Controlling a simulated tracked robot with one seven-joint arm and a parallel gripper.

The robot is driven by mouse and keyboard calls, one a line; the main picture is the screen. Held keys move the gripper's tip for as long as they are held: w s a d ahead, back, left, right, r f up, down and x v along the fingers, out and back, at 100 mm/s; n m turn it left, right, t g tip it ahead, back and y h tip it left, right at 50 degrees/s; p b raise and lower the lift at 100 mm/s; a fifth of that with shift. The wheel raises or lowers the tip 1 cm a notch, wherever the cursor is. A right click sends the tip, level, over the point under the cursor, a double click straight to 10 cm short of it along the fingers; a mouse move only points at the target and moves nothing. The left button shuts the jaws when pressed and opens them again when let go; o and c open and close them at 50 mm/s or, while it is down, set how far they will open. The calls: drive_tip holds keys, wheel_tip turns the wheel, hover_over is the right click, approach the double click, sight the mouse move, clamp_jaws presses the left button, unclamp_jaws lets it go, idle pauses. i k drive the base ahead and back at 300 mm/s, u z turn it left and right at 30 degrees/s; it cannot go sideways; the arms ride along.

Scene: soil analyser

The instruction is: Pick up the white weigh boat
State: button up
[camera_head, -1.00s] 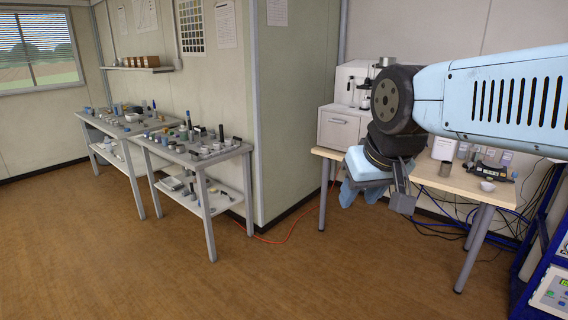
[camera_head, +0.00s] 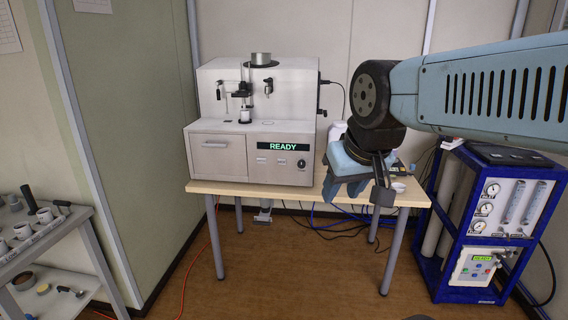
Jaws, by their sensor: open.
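A small white dish (camera_head: 398,187), which looks like the weigh boat, sits near the right end of the wooden table (camera_head: 300,191), just right of my gripper in the picture. It is small and partly hidden, so its shape is hard to tell. The arm and gripper cover much of the table's right side.
A white soil analyser (camera_head: 255,120) showing READY fills the table's left and middle. A blue-framed rack (camera_head: 470,225) with gauges stands to the right. A grey bench (camera_head: 50,245) with small items is at lower left. Cables lie under the table. The floor in front is clear.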

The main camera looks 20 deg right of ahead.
sight(399, 187)
drive_tip(key=z, duration=0.3)
drive_tip(key=i, duration=1.05)
drive_tip(key=z, duration=0.4)
drive_tip(key=k, duration=0.9)
drive_tip(key=z, duration=0.2)
drive_tip(key=i, duration=0.9)
drive_tip(key=u, duration=0.1)
